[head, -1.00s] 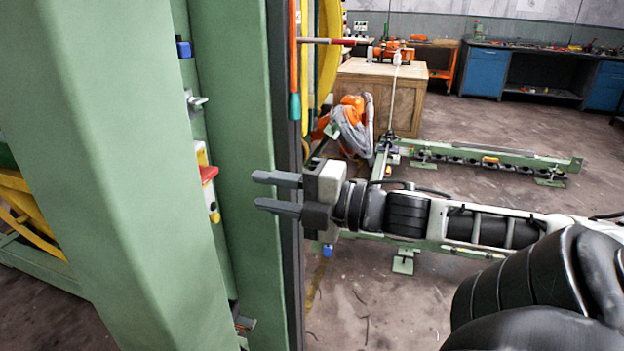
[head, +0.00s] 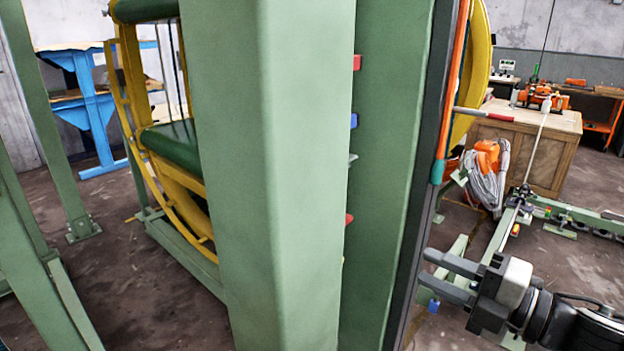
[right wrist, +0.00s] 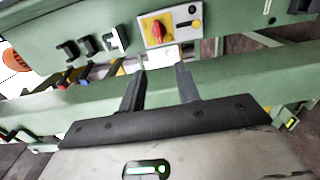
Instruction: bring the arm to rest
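My right gripper (head: 449,277) is at the lower right of the head view, to the right of the big green column (head: 300,170). Its two grey fingers point left and stand apart with nothing between them. In the right wrist view the fingers (right wrist: 160,80) are also apart and empty, in front of a green beam. My left gripper does not show in either view.
A green panel with a red rotary switch (right wrist: 156,27) shows in the right wrist view. The yellow ring frame (head: 165,190) stands behind the column. A wooden crate (head: 545,150), orange-and-grey bundle (head: 487,170) and green floor rail (head: 580,216) lie to the right.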

